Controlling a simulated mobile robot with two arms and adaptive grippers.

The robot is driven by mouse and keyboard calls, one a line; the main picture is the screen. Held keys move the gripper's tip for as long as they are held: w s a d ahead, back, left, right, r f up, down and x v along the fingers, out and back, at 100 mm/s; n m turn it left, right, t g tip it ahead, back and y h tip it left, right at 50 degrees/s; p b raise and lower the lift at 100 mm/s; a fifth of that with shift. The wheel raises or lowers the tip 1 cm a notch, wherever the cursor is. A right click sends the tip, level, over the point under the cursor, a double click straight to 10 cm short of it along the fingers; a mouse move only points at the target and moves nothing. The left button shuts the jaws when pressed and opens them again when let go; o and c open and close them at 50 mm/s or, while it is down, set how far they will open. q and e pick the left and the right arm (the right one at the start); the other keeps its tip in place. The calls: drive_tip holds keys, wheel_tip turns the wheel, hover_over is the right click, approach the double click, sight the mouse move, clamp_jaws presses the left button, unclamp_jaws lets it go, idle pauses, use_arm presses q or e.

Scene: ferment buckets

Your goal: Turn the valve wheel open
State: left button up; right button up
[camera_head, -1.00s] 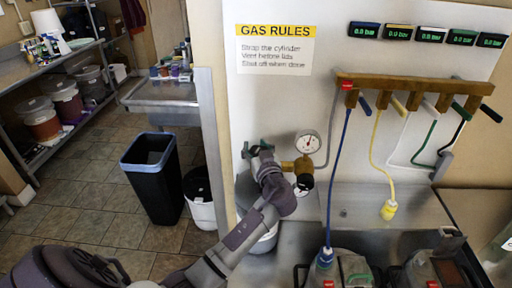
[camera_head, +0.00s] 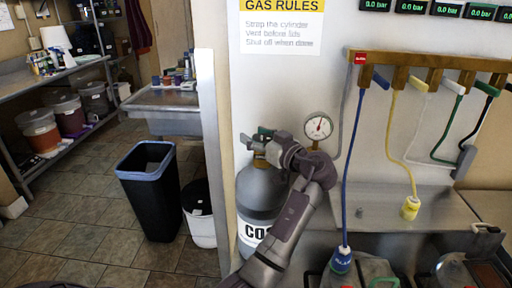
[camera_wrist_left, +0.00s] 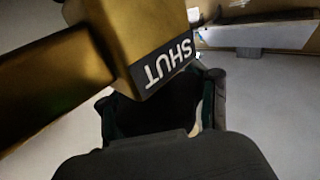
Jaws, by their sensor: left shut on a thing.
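In the left wrist view the brass valve body (camera_wrist_left: 115,35) fills the upper left, with a dark label reading "SHUT" (camera_wrist_left: 162,64). Green edges of the wheel (camera_wrist_left: 121,125) show between the dark fingers. My right gripper is in neither view.
A round pressure gauge (camera_head: 318,126) sits right of the valve. A wooden hose rail (camera_head: 430,60) with blue, yellow and other hoses hangs further right. A black bin (camera_head: 150,195) and a white bucket (camera_head: 199,213) stand left of the cylinder. Open tiled floor lies at the left.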

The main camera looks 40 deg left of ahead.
use_arm(q)
drive_tip(key=shift+d+f, duration=0.15)
drive_tip(key=shift+f, duration=0.15)
drive_tip(key=o, duration=0.9)
drive_tip(key=shift+o, duration=0.5)
drive_tip(key=shift+d+r, duration=0.15)
drive_tip(key=shift+r, duration=0.05)
drive_tip(key=v, duration=1.2)
